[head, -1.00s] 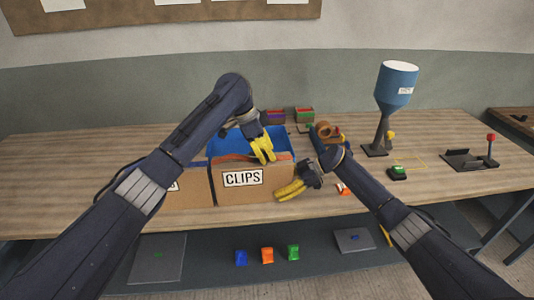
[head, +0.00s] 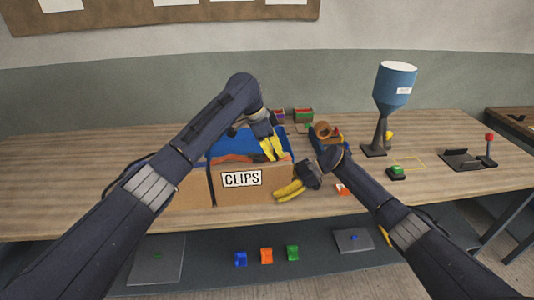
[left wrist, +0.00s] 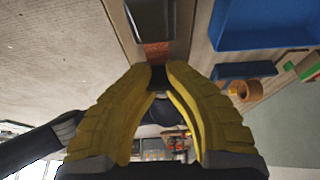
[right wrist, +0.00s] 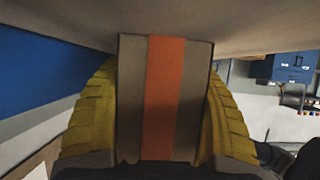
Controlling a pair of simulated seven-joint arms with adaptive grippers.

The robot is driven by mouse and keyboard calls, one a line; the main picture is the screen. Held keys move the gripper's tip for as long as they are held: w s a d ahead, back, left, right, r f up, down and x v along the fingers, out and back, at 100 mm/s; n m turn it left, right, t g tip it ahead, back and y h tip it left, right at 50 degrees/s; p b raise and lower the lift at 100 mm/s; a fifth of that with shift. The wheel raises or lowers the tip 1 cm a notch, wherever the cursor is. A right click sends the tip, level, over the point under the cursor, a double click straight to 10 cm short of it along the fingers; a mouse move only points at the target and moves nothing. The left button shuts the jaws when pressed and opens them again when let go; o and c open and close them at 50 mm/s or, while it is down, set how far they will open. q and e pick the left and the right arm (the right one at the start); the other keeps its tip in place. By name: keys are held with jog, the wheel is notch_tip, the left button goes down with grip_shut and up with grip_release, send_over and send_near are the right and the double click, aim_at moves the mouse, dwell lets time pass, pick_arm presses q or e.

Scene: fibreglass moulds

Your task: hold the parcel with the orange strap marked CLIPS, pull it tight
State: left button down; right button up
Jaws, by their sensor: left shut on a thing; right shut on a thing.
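The brown parcel marked CLIPS (head: 278,180) stands upright near the table's front edge, its label facing me. The orange strap (head: 238,157) shows along its top in the head view and as a vertical band (right wrist: 163,95) in the right wrist view. My right gripper (head: 279,192) is shut on the parcel's right end, with yellow fingers on either side of it. My left gripper (head: 276,157) is above the parcel's right top edge. In the left wrist view its fingertips (left wrist: 157,70) close on a small dark piece beside an orange-brown strip, apparently the strap end; the fingers hide most of it.
A blue bin (head: 225,146) stands right behind the parcel, and another brown box (head: 187,190) is at its left. A tape roll (head: 323,131), a blue hopper (head: 396,85) on a stand and a green button (head: 398,171) are to the right. The table's far left is clear.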

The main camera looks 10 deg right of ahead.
pick_arm(q)
jog(key=shift+d+f, duration=0.35)
jog(key=shift+d, duration=0.4)
pick_arm(e)
jog(key=shift+a+r, duration=0.1)
jog(key=shift+r, duration=0.05)
pick_arm(q)
jog(key=c, duration=1.4)
grip_release()
jog(key=shift+o, duration=1.2)
jog(key=shift+a+r, duration=0.1)
jog(key=shift+r, duration=0.05)
jog(key=shift+o, duration=0.4)
jog(key=v, duration=1.2)
jog(key=shift+r, duration=0.25)
pick_arm(e)
jog(key=o, duration=1)
jog(key=shift+c, duration=0.2)
